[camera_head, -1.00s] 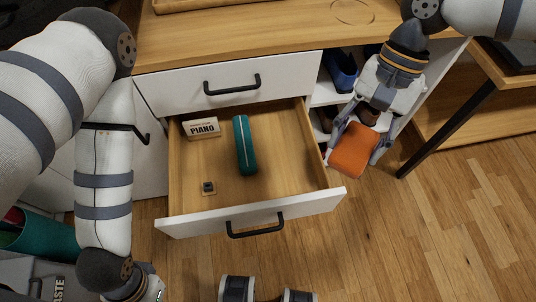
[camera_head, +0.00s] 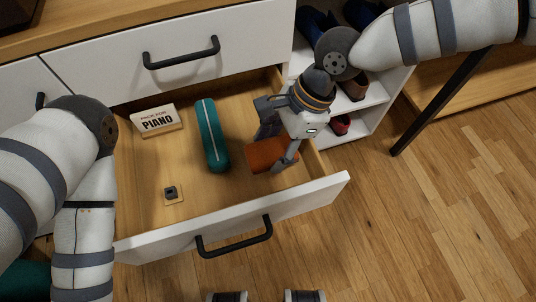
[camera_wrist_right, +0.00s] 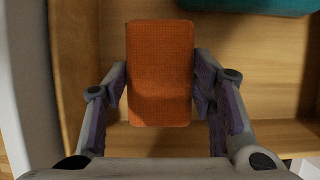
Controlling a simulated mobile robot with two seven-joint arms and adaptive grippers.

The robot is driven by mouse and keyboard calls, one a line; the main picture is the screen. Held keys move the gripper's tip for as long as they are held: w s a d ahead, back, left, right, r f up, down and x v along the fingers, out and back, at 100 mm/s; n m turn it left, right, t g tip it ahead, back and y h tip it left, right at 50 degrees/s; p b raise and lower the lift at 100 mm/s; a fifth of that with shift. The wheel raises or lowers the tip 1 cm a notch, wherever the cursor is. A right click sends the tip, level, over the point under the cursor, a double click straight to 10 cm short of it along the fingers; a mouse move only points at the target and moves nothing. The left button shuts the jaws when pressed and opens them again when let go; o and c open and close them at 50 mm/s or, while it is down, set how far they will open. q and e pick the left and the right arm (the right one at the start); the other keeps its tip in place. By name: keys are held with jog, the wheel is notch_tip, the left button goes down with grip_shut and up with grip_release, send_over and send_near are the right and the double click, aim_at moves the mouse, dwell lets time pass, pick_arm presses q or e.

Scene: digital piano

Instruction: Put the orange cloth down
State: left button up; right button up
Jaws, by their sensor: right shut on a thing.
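The orange cloth (camera_head: 266,156) is a folded, block-like pad. My right gripper (camera_head: 277,150) is shut on it, over the right part of the open drawer (camera_head: 240,215). In the right wrist view the cloth (camera_wrist_right: 160,75) sits between the two fingers of my right gripper (camera_wrist_right: 160,88), with the wooden drawer bottom (camera_wrist_right: 265,75) behind it. I cannot tell whether the cloth touches the drawer bottom. My left arm shows at the left, but its gripper is out of view.
In the drawer lie a teal case (camera_head: 212,135) left of the cloth, a white PIANO box (camera_head: 156,120) and a small dark item on a wooden square (camera_head: 172,193). A closed drawer (camera_head: 185,70) is above. Shelves with shoes (camera_head: 350,88) stand to the right.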

aim_at(274, 157)
notch_tip(274, 157, down, 5)
jog(key=shift+f+b, duration=0.1)
jog(key=shift+b, duration=0.25)
jog(key=shift+f, duration=0.15)
jog(key=o, duration=1.1)
jog(key=shift+d+r, duration=0.1)
jog(key=shift+r, duration=0.35)
jog(key=p+v, duration=0.1)
jog(key=v, duration=1)
jog(key=shift+d+r+p, duration=0.15)
jog(key=shift+r+p, duration=0.05)
jog(key=shift+p, duration=0.15)
jog(key=shift+r, duration=0.1)
